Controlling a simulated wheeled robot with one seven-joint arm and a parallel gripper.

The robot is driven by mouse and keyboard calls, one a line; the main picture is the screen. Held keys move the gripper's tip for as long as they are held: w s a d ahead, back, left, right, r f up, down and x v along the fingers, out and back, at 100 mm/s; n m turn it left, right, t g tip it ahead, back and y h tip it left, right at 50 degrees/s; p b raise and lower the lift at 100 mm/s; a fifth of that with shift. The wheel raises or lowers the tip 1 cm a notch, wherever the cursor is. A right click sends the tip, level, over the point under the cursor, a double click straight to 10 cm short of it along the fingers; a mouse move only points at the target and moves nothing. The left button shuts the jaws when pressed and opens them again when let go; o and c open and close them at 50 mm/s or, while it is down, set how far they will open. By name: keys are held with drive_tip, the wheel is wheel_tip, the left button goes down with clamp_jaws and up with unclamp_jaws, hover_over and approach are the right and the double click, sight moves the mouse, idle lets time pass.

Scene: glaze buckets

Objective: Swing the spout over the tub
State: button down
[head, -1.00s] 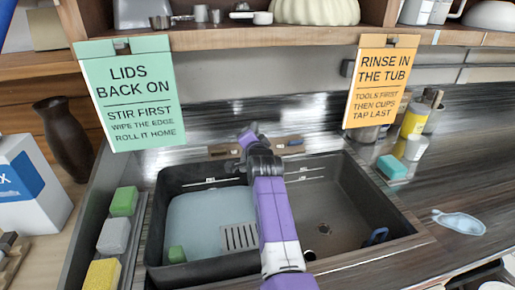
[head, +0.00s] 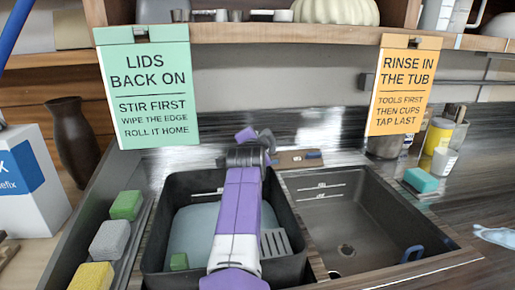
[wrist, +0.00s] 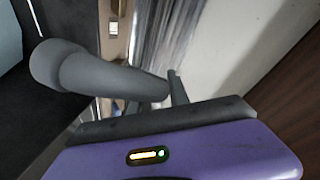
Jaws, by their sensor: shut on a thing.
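The black tub (head: 152,236) sits in the left basin, with pale bluish water, a green block and a grey slotted piece inside. My gripper (head: 250,150) is at the back rim of the tub, and my arm crosses over the tub. In the wrist view the grey round spout (wrist: 105,78) runs from upper left to the dark finger of my gripper (wrist: 172,98), which is shut on it. The spout's open end and outlet are hard to make out. In the head view most of it is hidden by my gripper.
The empty right basin (head: 345,215) has a drain and a blue clip. Green, grey and yellow sponges (head: 110,240) line the left ledge. A teal sponge (head: 420,180) and jars (head: 438,138) stand at right. Two signs (head: 147,90) hang from the shelf above.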

drive_tip(key=shift+f, duration=0.1)
idle(0.3)
drive_tip(key=c, duration=1.3)
unclamp_jaws()
drive_tip(key=shift+o, duration=0.2)
drive_tip(key=v, duration=0.7)
drive_tip(key=shift+s, duration=0.35)
